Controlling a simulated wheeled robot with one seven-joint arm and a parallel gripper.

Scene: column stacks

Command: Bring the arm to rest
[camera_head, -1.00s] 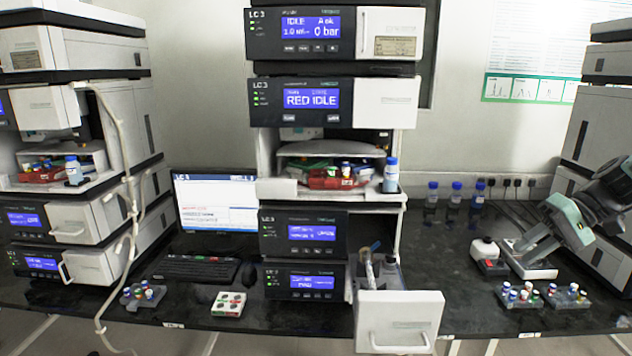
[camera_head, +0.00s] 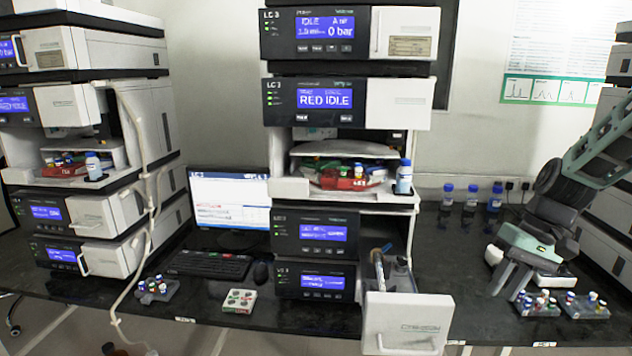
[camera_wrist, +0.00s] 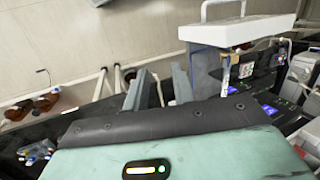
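My gripper (camera_head: 509,280) hangs over the right part of the black bench, fingers pointing down, in front of the blue-capped bottles. In the wrist view its two fingers (camera_wrist: 158,90) stand apart with nothing between them. It is open and empty. My arm comes in from the right edge of the head view. The gripper hides part of the bench and of a white item behind it.
The central stack has an open drawer (camera_head: 407,322) jutting forward with a tube-like column (camera_head: 378,268) in it. Vial racks (camera_head: 540,307) lie right of it. Blue-capped bottles (camera_head: 471,197) stand behind. A laptop-like screen (camera_head: 230,202) and keyboard (camera_head: 208,265) are left.

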